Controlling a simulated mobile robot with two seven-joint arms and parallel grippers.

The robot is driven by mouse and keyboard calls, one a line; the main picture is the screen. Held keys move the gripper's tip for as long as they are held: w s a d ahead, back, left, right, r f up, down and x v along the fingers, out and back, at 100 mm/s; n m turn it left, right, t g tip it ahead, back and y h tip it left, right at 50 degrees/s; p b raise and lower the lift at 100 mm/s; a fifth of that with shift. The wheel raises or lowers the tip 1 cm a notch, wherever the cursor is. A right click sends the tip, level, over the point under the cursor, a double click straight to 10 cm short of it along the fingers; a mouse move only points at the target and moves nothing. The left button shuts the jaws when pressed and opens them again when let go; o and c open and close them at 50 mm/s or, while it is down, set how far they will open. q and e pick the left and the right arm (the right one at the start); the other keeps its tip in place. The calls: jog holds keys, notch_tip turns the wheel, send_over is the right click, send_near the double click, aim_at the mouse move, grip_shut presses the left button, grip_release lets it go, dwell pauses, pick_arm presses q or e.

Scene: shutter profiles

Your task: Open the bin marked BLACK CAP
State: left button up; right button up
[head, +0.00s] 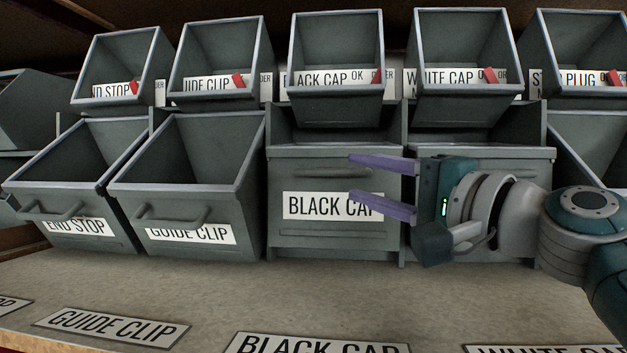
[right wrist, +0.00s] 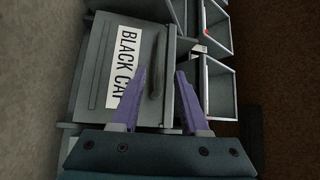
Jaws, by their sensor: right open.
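The grey bin marked BLACK CAP (head: 300,235) stands shut in the lower row, its front upright. Its white label (head: 310,206) is partly covered by a finger of my right gripper. My right gripper (head: 352,177) is open and empty, its two purple fingers reaching left across the bin's front. In the right wrist view, the bin's front (right wrist: 92,75) lies ahead, and its bar handle (right wrist: 157,68) shows in line with the gap between the fingertips (right wrist: 162,77). I cannot tell whether the fingers touch anything. My left gripper is not in view.
To the left, the GUIDE CLIP bin (head: 180,195) and END STOP bin (head: 60,190) are tilted open. An upper row of open bins, including another BLACK CAP bin (head: 335,107), stands above. The shelf (head: 200,283) in front is clear except for label plates (head: 112,327).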

aim_at(339, 173)
jog(key=b+x, duration=0.1)
jog(key=x, duration=0.5)
jog(key=shift+s, duration=0.1)
jog(key=shift+c, duration=0.3)
grip_shut()
dwell(0.9)
